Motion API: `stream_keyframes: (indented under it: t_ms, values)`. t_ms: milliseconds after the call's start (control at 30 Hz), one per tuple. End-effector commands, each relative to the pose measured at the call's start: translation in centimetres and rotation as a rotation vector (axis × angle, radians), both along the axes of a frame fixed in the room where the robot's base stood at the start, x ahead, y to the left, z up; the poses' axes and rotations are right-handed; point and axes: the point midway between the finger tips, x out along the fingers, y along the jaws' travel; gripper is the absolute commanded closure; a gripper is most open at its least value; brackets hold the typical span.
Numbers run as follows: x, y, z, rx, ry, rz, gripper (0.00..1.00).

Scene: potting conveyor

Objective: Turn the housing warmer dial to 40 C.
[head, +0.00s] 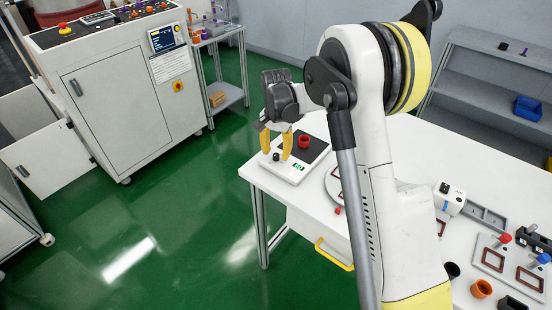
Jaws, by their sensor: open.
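The housing warmer (298,172) is a flat white unit with a dark plate at the table's left corner. A red cup-shaped housing (304,142) stands on its plate. A small black dial (276,157) is on its front panel, left of a small green display (299,167). My gripper (276,151) points down over the panel with its yellow fingers apart, one on each side of the dial as seen here. I cannot tell whether the fingers touch the dial. The dial's mark and scale are too small to read.
My arm covers the middle of the white table (414,146). A round plate (333,184) lies right of the warmer. Fixtures and small cups, one orange (481,289), are at the lower right. A control cabinet (130,90) stands left across open green floor (185,215).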

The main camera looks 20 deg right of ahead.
Motion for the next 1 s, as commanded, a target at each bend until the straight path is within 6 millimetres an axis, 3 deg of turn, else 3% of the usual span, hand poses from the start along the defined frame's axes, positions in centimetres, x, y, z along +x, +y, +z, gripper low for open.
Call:
stream_keyframes:
  t_ms: [133, 467, 600, 1000]
  values:
    - [-0.01, 0.00, -1.44, 0.000, 0.000, 0.000, 0.57]
    - [-0.01, 0.00, -1.62, 0.000, 0.000, 0.000, 0.58]
    - [-0.01, 0.00, -1.61, 0.000, 0.000, 0.000, 1.00]
    - [-0.03, 0.01, -1.60, 0.000, 0.000, 0.019, 1.00]
